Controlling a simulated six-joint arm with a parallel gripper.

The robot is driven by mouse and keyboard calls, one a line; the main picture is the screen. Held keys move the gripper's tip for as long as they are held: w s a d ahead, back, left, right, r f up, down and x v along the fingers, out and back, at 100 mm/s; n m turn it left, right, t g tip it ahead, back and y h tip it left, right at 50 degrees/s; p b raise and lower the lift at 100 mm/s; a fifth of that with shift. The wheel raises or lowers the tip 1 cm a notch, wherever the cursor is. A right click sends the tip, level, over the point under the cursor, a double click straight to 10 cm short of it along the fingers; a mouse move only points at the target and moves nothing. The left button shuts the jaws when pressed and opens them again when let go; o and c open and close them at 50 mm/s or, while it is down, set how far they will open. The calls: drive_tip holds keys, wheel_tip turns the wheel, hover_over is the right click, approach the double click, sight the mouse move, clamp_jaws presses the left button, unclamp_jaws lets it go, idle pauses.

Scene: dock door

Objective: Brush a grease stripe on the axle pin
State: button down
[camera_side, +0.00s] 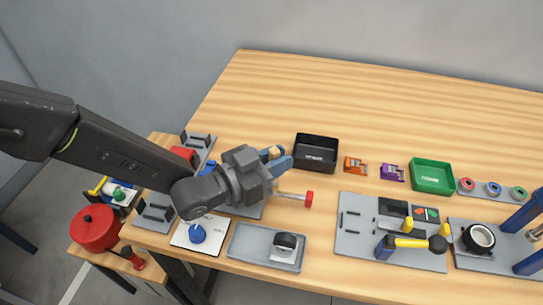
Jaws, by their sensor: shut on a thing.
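My gripper (277,158) is over the left-centre of the bench, in front of the black bin. It is shut on a small tan piece (273,153), mostly hidden by the blue parts around it; I cannot tell whether this is the brush. A pale rod with a red end (309,199) sticks out to the right just below the gripper. Its left end is hidden, and I cannot tell whether it is the axle pin. It seems to lie over a grey plate (250,211) partly covered by my arm. No grease stripe can be made out.
A grey tray (245,247) with a black round part (286,241) lies in front. A black bin (316,150) and a green bin (432,177) stand behind. A grey fixture plate (352,241) with a yellow-and-black tool (412,242) is at right. The bench's back is clear.

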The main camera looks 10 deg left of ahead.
drive_tip(key=shift+d, duration=2.3)
drive_tip(key=a, duration=0.6)
idle(1.2)
drive_tip(key=shift+r, duration=3)
drive_tip(key=shift+r, duration=0.1)
drive_tip(key=shift+r, duration=1.35)
